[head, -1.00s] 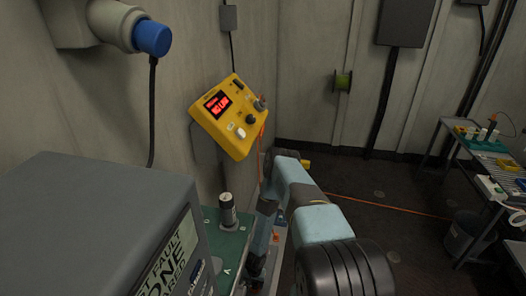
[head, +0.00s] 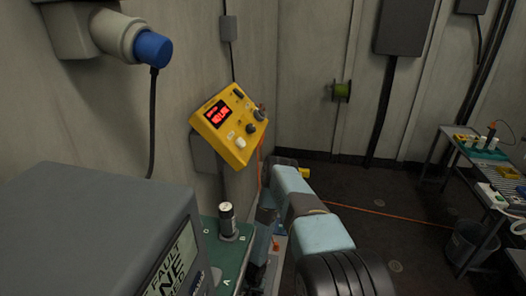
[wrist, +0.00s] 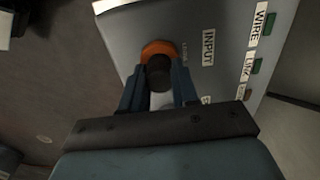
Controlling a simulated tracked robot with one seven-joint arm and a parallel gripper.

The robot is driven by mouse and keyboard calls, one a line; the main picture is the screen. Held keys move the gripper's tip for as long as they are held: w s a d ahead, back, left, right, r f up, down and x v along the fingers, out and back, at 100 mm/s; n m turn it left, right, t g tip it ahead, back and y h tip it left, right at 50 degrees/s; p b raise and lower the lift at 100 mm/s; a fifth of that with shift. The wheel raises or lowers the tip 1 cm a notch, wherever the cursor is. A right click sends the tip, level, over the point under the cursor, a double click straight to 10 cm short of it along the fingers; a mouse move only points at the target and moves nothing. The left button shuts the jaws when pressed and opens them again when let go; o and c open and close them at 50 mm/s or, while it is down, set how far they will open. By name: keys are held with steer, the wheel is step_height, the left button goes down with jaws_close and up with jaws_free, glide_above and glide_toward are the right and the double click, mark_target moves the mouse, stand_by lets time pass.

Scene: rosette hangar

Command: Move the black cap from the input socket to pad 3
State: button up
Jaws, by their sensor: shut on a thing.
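In the wrist view the black cap (wrist: 159,74) is between the fingertips of my gripper (wrist: 157,80), which is shut on it. The cap is in front of the orange ring of the input socket (wrist: 155,47), on a grey panel with an INPUT label. I cannot tell whether the cap is still seated or slightly out. I cannot make out pad 3 in either view.
A green board (head: 221,255) with lettered spots carries a black-and-white cylinder (head: 228,220). A large grey box (head: 100,225) stands at left. A yellow control box (head: 230,124) with a red display hangs on the wall. A bench (head: 500,170) stands at right, with open floor before it.

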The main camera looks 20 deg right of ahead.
jaws_close()
steer(key=shift+r, duration=2.95)
